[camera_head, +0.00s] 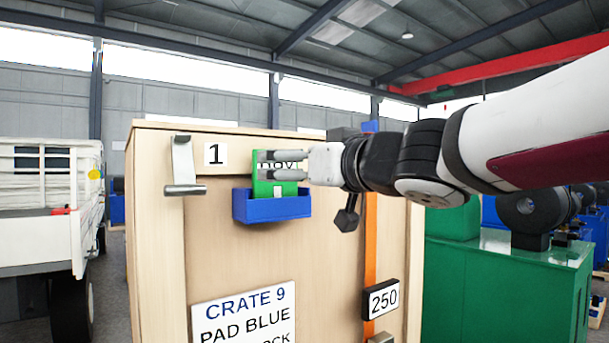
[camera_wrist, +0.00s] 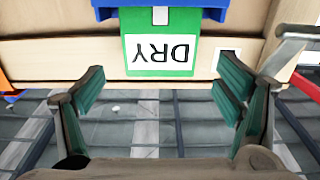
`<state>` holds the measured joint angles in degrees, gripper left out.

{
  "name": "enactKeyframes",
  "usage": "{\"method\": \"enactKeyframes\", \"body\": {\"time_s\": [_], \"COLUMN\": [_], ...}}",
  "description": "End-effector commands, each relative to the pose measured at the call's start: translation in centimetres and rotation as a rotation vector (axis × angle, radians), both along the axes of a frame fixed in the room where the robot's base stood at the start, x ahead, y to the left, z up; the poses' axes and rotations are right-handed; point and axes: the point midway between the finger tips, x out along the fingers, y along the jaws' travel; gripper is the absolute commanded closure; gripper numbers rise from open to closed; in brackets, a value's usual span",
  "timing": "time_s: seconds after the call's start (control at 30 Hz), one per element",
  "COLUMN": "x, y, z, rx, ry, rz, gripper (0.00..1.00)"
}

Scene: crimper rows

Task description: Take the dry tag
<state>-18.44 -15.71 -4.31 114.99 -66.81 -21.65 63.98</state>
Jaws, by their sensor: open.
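A green tag (camera_head: 262,187) stands upright in a blue holder (camera_head: 272,210) on the front of a wooden crate (camera_head: 225,245). In the wrist view the tag (camera_wrist: 130,50) appears upside down, with a white label reading DRY. My gripper (camera_head: 278,164) is at the tag's upper part, and its fingers hide some of the label in the head view. In the wrist view my gripper (camera_wrist: 160,92) is open, one finger on each side of the tag, with gaps between fingers and tag. The tag's lower end is hidden in the holder.
A metal latch (camera_head: 184,167) and a number 1 plate (camera_head: 215,154) are left of the holder. An orange strap (camera_head: 370,240) runs down the crate's right side, with a 250 plate (camera_head: 380,299). A CRATE 9 sign (camera_head: 243,315) is below. Green cabinets (camera_head: 500,285) stand at right.

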Motion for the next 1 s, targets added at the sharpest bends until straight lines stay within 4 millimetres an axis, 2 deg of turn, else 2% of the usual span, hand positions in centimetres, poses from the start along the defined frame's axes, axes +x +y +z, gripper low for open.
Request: {"method": "enactKeyframes", "body": {"time_s": [0.5,0.97,1.0], "x": [4.2,4.8,4.8], "y": [2.8,3.2,3.2], "z": [0.0,0.0,0.0], "rx": [0.001,0.001,0.001], "ry": [0.001,0.001,0.001], "rz": [-0.001,-0.001,-0.001], "gripper": [0.15,0.15,0.17]}}
